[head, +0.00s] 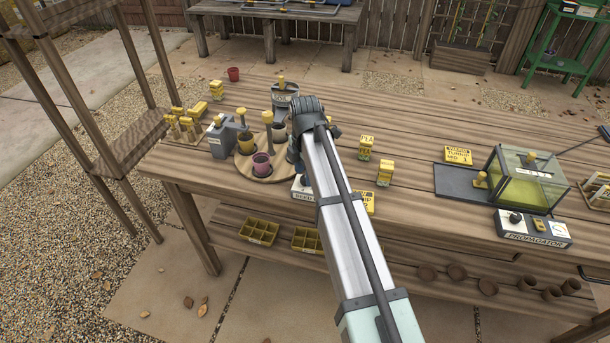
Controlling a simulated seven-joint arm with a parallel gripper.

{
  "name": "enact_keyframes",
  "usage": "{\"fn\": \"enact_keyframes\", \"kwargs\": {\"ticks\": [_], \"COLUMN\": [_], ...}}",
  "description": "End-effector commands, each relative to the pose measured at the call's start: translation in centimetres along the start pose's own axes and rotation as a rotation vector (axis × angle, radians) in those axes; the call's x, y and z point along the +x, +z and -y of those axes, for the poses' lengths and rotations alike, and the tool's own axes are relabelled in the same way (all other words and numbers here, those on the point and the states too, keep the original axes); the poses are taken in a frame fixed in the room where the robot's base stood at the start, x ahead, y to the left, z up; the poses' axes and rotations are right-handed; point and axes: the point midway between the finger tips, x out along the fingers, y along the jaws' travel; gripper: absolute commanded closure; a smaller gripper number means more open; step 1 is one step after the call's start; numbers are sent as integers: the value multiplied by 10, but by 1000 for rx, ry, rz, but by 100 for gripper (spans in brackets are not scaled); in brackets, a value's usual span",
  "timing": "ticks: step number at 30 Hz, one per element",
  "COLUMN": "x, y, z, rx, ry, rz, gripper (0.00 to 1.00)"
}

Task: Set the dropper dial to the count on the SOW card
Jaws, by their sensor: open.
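A grey-white box with lettering that begins like "SEED" (301,188) stands near the table's front edge. My forearm covers much of it, and no dial on it can be made out. A yellow card (369,203) shows just right of my forearm. Its text is partly hidden, and I cannot read a count or tell whether it is the SOW card. My gripper (298,167) hangs below the wrist, above or just behind the box. It is open, with its fingertips mostly hidden by my forearm. I see nothing held in it.
A round wooden stand (246,166) with pots is on the left, beside a grey device (222,139). Yellow seed packets (385,173) stand right of my arm. A propagator (523,179) with a control box (532,228) is at the right. The table's middle back is clear.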

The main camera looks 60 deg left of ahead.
Motion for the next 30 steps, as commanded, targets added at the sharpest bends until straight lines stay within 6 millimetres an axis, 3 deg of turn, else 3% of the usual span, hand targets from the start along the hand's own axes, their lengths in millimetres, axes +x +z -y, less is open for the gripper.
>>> {"fn": "enact_keyframes", "kwargs": {"ticks": [6, 17, 30], "x": [16, 18, 18], "y": [0, 0, 0], "z": [0, 0, 0], "rx": [0, 0, 0], "ry": [0, 0, 0], "rz": [0, 0, 0], "gripper": [44, 45, 87]}}
